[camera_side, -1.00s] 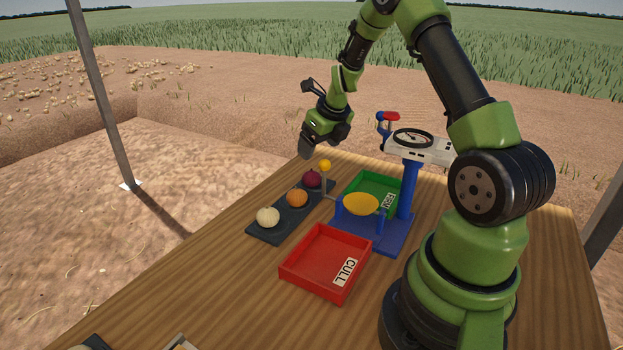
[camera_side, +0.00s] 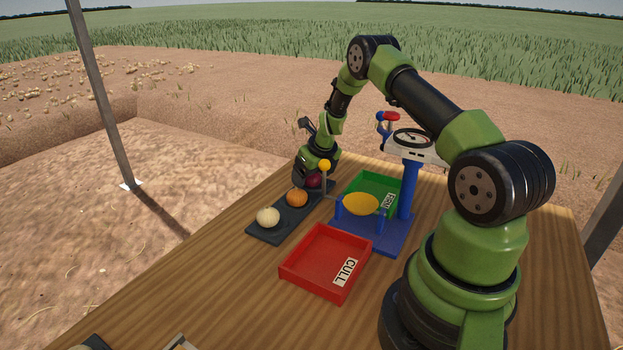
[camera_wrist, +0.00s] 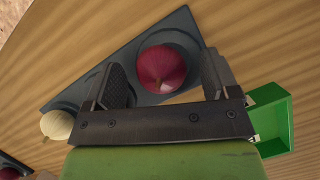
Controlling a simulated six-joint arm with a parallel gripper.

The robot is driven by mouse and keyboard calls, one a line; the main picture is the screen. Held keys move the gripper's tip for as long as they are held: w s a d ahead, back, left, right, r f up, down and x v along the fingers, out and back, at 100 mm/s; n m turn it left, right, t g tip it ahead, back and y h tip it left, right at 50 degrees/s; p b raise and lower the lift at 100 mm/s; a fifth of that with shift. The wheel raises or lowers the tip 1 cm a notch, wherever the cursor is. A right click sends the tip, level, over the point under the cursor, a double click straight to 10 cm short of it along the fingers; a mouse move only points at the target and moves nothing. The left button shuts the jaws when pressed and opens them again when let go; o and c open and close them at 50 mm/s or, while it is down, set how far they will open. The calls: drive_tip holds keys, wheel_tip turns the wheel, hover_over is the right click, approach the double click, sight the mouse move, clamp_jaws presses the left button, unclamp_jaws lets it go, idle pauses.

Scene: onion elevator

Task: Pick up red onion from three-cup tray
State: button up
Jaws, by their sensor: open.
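The red onion (camera_side: 314,181) sits in the far cup of the dark three-cup tray (camera_side: 287,227). My gripper (camera_side: 311,177) is down at that cup and partly hides the onion in the side view. In the wrist view the red onion (camera_wrist: 162,67) lies between my two open fingers (camera_wrist: 164,80), one on each side. I cannot tell whether either finger touches it. An orange onion (camera_side: 297,198) sits in the middle cup and a white onion (camera_side: 268,217) in the near cup. The wrist view also shows a pale onion (camera_wrist: 57,124) at left.
A green bin (camera_side: 373,182) is behind the pan; a red CULL bin (camera_side: 325,260) is in front.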

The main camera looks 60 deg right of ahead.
drive_tip(key=c, duration=1)
